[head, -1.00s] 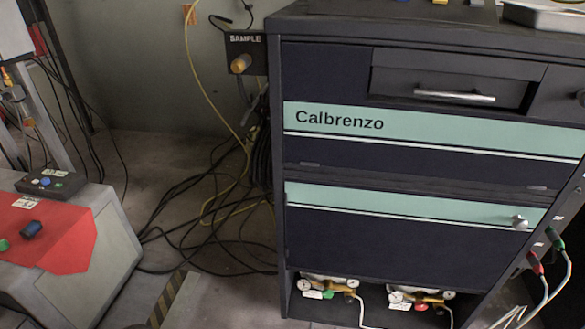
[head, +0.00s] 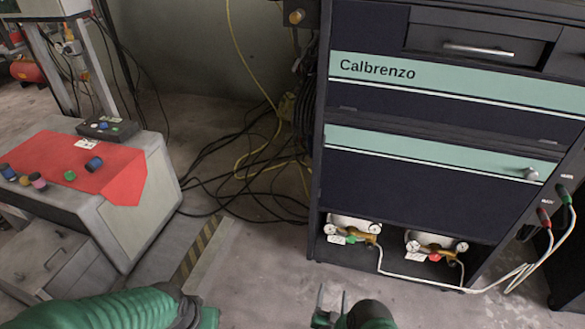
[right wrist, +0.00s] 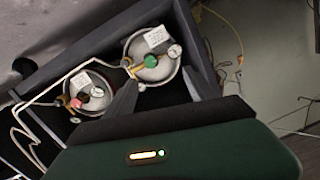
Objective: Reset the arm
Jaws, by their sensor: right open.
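My right gripper (head: 331,299) shows at the bottom edge of the head view, its two thin fingers apart and empty. It is in front of the cabinet's open lower shelf. In the right wrist view its dark fingers (right wrist: 161,92) are spread, with nothing held. Beyond them are a gas cylinder with a green knob (right wrist: 151,55) and one with a red knob (right wrist: 90,91). My green left arm (head: 110,308) comes in at the lower left of the head view; its gripper is not visible.
The dark Calbrenzo cabinet (head: 430,175) stands at the right, with the cylinders in its bottom shelf. A grey bench with a red mat (head: 130,175) stands at the left. Cables (head: 250,165) lie between them. White hoses (head: 520,270) run at the right.

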